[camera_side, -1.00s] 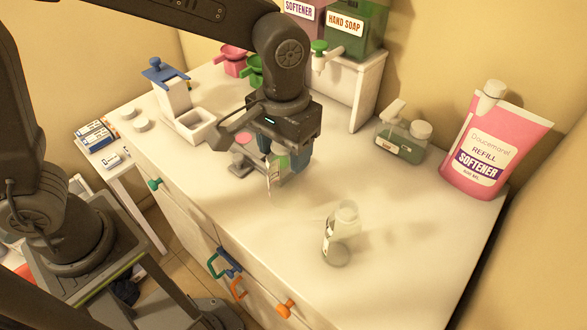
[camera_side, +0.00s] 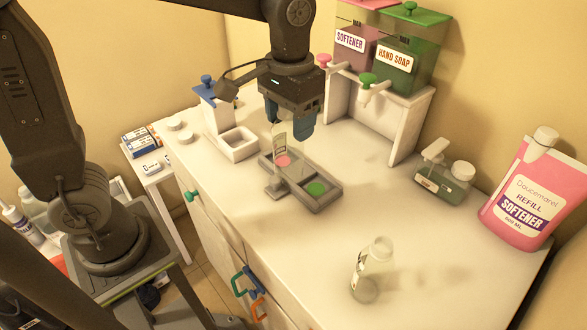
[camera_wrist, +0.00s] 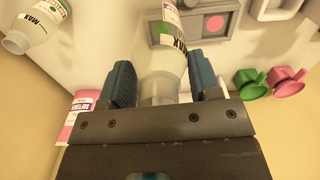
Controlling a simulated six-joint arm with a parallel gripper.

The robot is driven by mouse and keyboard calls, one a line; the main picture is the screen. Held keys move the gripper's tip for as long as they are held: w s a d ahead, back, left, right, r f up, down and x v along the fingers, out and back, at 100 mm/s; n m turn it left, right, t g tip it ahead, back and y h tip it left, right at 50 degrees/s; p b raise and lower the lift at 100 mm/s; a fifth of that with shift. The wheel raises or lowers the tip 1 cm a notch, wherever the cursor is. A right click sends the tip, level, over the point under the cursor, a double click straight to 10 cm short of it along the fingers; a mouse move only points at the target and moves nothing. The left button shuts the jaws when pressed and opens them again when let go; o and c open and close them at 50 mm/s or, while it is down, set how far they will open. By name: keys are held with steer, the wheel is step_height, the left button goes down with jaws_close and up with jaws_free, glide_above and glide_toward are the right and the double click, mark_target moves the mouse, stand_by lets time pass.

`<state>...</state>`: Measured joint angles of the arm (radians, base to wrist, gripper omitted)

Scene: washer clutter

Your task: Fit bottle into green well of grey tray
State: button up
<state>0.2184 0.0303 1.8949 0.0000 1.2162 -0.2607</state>
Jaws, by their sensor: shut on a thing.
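In the wrist view the bottle (camera_wrist: 165,62) is between both blue fingers (camera_wrist: 162,85).
A second clear bottle (camera_side: 372,270) stands near the counter's front. Dispensers (camera_side: 397,63) on a white stand are behind. A white box (camera_side: 236,145) is left of the tray.

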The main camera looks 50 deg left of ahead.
stand_by(0.3)
steer(key=w+a+r+m, duration=0.2)
steer(key=w+a+m, duration=0.3)
steer(key=a, duration=0.6)
steer(key=w+d+f, duration=0.2)
steer(key=d+f, duration=0.9)
steer(key=shift+w+d+f, duration=0.15)
steer(key=shift+w+d, duration=0.05)
steer(key=shift+w, duration=0.05)
steer(key=shift+f, duration=0.15)
steer(key=o, duration=1.2)
